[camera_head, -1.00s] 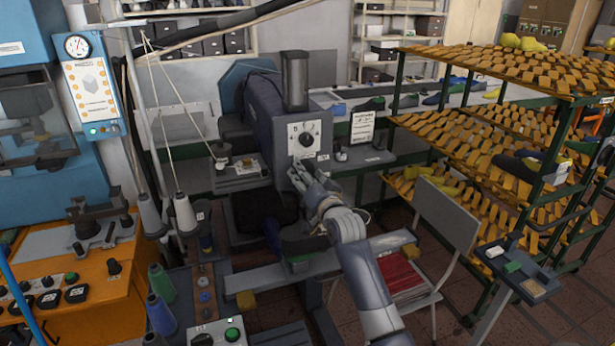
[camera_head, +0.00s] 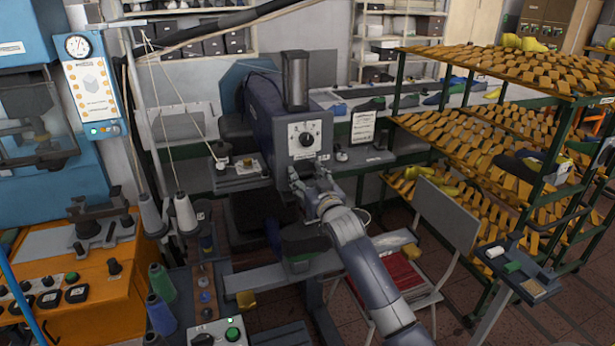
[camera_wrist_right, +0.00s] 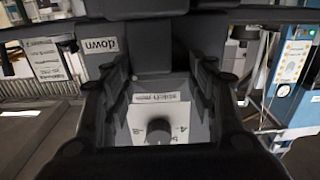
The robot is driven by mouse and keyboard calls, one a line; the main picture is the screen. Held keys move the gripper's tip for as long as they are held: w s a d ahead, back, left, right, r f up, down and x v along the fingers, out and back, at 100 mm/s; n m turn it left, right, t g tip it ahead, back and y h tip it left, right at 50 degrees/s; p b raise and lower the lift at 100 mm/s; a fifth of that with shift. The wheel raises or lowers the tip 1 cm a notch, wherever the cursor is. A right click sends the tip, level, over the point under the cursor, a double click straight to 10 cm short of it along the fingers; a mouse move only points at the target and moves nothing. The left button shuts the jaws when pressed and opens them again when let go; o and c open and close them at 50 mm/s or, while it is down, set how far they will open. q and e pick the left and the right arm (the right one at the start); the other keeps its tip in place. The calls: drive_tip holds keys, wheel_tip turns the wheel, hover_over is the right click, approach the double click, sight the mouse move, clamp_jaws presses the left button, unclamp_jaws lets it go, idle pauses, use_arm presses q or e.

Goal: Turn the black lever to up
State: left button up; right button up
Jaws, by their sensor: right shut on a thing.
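The grey machine head (camera_head: 285,130) stands in the middle of the head view, with a black dial (camera_head: 306,139) on its white front plate. My right gripper (camera_head: 306,178) is at the machine's front, just below the dial plate, and is shut on the black lever. The lever is hidden by the gripper in the head view. In the wrist view, the gripper fingers (camera_wrist_right: 160,85) stand either side of a dark part that I cannot make out clearly. A "down" label (camera_wrist_right: 108,47) shows beside it, and the dial (camera_wrist_right: 159,130) shows beyond. My left gripper is not in view.
A chair with a grey back (camera_head: 446,213) stands right of my right arm. Thread cones (camera_head: 186,213) and an orange bench (camera_head: 75,290) are at the left. A grey beam (camera_head: 260,277) runs below the gripper.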

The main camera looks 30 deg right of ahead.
drive_tip(key=n, duration=0.6)
drive_tip(key=shift+a+n, duration=0.1)
drive_tip(key=shift+n, duration=0.3)
idle(0.4)
drive_tip(key=o, duration=1.1)
drive_tip(key=shift+c, duration=0.2)
drive_tip(key=v, duration=1.2)
drive_tip(key=shift+f, duration=0.2)
